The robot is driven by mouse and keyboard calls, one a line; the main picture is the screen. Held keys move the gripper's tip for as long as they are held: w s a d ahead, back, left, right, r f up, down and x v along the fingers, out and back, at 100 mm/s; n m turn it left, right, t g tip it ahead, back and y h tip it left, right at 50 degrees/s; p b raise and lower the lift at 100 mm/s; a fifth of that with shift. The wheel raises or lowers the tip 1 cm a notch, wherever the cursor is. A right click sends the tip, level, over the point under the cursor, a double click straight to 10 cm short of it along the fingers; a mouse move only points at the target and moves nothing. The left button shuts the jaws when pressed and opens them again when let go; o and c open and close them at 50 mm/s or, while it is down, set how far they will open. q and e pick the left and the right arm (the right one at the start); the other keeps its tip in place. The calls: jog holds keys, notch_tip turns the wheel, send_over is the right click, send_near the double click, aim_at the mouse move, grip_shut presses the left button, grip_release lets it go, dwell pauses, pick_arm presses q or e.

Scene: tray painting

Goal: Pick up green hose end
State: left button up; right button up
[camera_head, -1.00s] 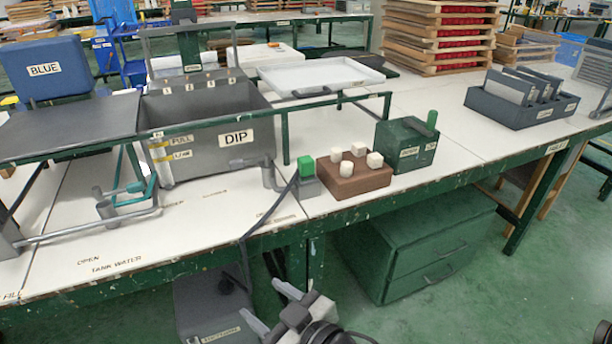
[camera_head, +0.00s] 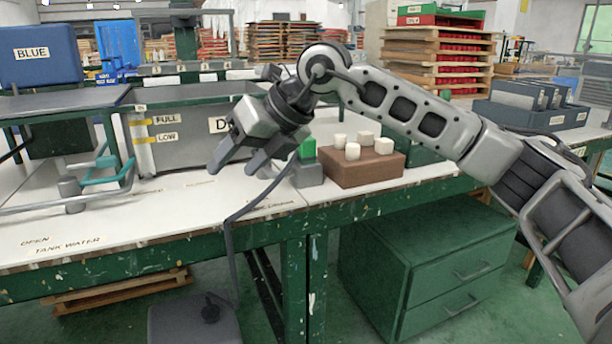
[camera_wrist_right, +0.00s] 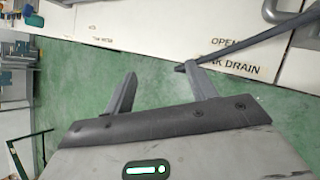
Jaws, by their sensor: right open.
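The green hose end (camera_head: 307,148) is a small bright green block on a grey holder (camera_head: 308,174) at the bench's front edge. A dark hose (camera_head: 240,212) runs from beside the holder over the edge and down to a grey box on the floor. My right gripper (camera_head: 240,160) is open and empty, just left of the green end, its fingers pointing down and left. In the right wrist view the gripper (camera_wrist_right: 160,75) is open across the bench edge, and the hose (camera_wrist_right: 250,50) passes close by one finger. The green end is not seen there. My left gripper is out of view.
A brown block (camera_head: 362,168) with several white cubes stands right of the holder. The grey DIP tank (camera_head: 185,135) stands behind and left, partly hidden by my arm. Grey pipes with a teal handle (camera_head: 105,170) are at left. The white bench front is mostly clear.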

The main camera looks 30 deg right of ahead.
aim_at(304, 144)
jog(key=d+r+m+t+h+b, duration=0.1)
jog(key=d+r+m+t+h, duration=0.2)
jog(key=d, duration=0.5)
jog(key=d+r+m+h+b, duration=0.15)
jog(key=d+r+h, duration=0.25)
jog(key=d, duration=0.4)
jog(key=shift+n, duration=0.25)
jog(key=x, duration=0.3)
jog(key=b+x, duration=0.1)
jog(key=x, duration=0.3)
jog(key=b+x, duration=0.1)
jog(key=x, duration=0.2)
jog(key=shift+w+r, duration=0.2)
jog(key=shift+w, duration=0.35)
jog(key=shift+w+f, duration=0.35)
jog(key=shift+f, duration=0.1)
jog(key=b+x, duration=0.1)
jog(key=x, duration=0.2)
jog(key=shift+w+f, duration=0.45)
jog(key=shift+w, duration=0.05)
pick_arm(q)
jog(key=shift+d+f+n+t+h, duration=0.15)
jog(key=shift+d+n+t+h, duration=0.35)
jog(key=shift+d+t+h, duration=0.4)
pick_arm(e)
jog(key=c, duration=1.1)
